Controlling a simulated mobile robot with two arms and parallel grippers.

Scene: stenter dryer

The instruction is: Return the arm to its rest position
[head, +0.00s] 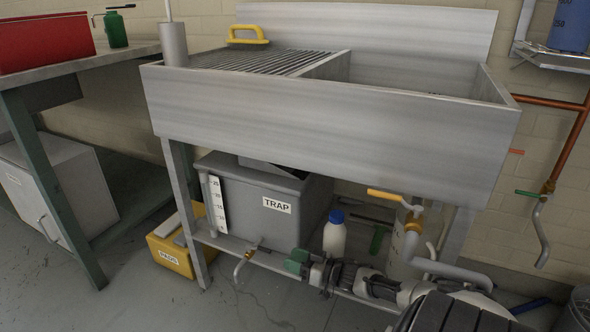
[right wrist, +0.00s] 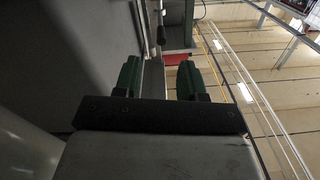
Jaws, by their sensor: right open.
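My right arm (head: 375,287) reaches in from the lower right of the head view, low in front of the sink's underside. Its gripper (head: 298,262) has green fingers and is near the lower shelf, in front of the grey TRAP box (head: 262,203). In the right wrist view the two green fingers (right wrist: 158,78) stand apart with nothing held between them. My left gripper is not in view.
A metal sink (head: 330,125) stands above the arm. A white bottle with a blue cap (head: 334,237), a yellow-handled valve (head: 390,196) and piping are close by. A yellow PADS box (head: 172,257) stands at left. The floor in front is clear.

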